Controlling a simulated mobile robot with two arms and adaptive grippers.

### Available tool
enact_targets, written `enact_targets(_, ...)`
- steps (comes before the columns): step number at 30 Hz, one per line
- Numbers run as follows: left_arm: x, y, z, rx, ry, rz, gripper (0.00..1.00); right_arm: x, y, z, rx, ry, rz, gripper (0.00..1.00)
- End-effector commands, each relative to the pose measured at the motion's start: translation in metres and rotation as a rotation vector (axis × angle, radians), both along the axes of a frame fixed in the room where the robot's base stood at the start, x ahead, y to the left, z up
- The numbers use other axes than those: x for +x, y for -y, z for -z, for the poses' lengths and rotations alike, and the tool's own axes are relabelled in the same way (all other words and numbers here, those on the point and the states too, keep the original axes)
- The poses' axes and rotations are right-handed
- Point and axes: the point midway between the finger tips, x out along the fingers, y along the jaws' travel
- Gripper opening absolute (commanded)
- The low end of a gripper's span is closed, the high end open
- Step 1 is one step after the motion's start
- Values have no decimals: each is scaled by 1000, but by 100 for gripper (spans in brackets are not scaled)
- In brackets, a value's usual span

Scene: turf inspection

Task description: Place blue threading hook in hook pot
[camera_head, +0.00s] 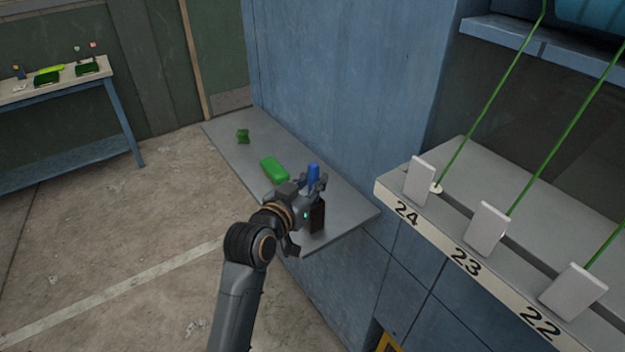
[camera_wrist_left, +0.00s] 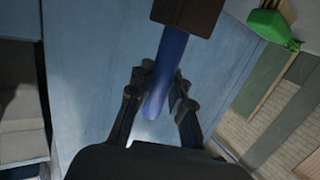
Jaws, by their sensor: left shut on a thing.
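The blue threading hook (camera_head: 313,171) shows as an upright blue handle at the grey shelf. My left gripper (camera_head: 314,184) is shut on it; the left wrist view shows the blue shaft (camera_wrist_left: 168,68) between the fingers (camera_wrist_left: 157,88). The dark brown hook pot (camera_head: 317,217) stands near the shelf's front corner, directly below the handle. In the left wrist view the pot (camera_wrist_left: 187,14) is at the top edge, and the shaft runs up to it. The hook's far end is hidden there, so I cannot tell how deep it sits in the pot. My right gripper is not in view.
On the grey shelf (camera_head: 222,133) lie a green block (camera_head: 273,169) and a small green piece (camera_head: 243,136) farther back. A blue wall (camera_head: 350,85) rises behind. At right a numbered ledge (camera_head: 480,262) carries white plates (camera_head: 487,229) and green yarns. A table (camera_head: 60,90) stands far left.

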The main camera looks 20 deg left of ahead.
Motion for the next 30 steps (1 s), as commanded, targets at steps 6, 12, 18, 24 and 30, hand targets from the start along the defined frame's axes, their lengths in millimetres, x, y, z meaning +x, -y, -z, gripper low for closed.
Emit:
enact_targets(6, 0, 0, 5, 0, 2, -2, 0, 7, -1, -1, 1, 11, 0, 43)
enact_targets(12, 0, -1, 9, 1, 1, -1, 0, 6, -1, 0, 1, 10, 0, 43)
enact_targets(18, 0, -1, 10, 1, 1, -1, 42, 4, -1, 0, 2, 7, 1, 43)
enact_targets(24, 0, -1, 9, 0, 1, -1, 42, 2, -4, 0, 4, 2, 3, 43)
enact_targets(30, -3, -1, 5, 0, 2, -2, 42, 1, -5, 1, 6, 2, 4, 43)
